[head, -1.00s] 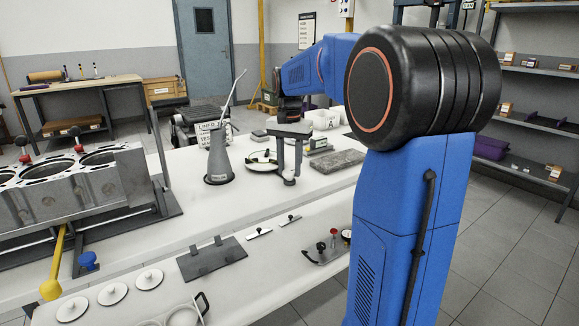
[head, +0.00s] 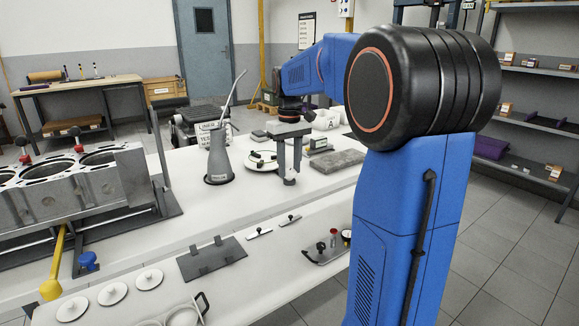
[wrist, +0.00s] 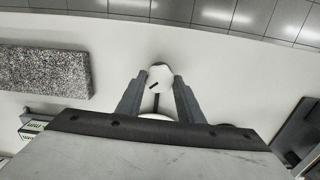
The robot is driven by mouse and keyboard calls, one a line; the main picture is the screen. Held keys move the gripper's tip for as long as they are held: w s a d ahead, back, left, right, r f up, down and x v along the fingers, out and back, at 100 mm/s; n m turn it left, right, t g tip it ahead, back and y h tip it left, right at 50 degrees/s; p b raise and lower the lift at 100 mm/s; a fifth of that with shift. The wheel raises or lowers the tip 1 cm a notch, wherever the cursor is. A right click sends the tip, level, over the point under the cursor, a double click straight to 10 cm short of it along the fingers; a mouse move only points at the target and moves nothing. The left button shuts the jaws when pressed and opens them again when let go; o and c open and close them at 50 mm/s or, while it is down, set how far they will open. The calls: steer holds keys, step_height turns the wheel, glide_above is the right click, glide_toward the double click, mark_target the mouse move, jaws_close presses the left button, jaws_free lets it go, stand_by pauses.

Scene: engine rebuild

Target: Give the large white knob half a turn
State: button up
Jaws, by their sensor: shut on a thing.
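The large white knob (wrist: 160,76) shows in the wrist view between my two fingertips. It has a short dark mark on its face. My gripper (wrist: 160,84) is shut on it, with a grey finger against each side.
A grey speckled slab (wrist: 45,72) lies beside the gripper, also in the head view (head: 338,160). A grey oil can (head: 219,163) stands left of the device. An engine block (head: 65,190) fills the left bench. Bare white bench lies in front of the gripper.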

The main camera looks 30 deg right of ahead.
mark_target(290, 171)
steer(key=n, duration=0.4)
steer(key=shift+n, duration=2.6)
steer(key=o, duration=1.1)
step_height(290, 171, up, 17)
steer(key=shift+r, duration=0.2)
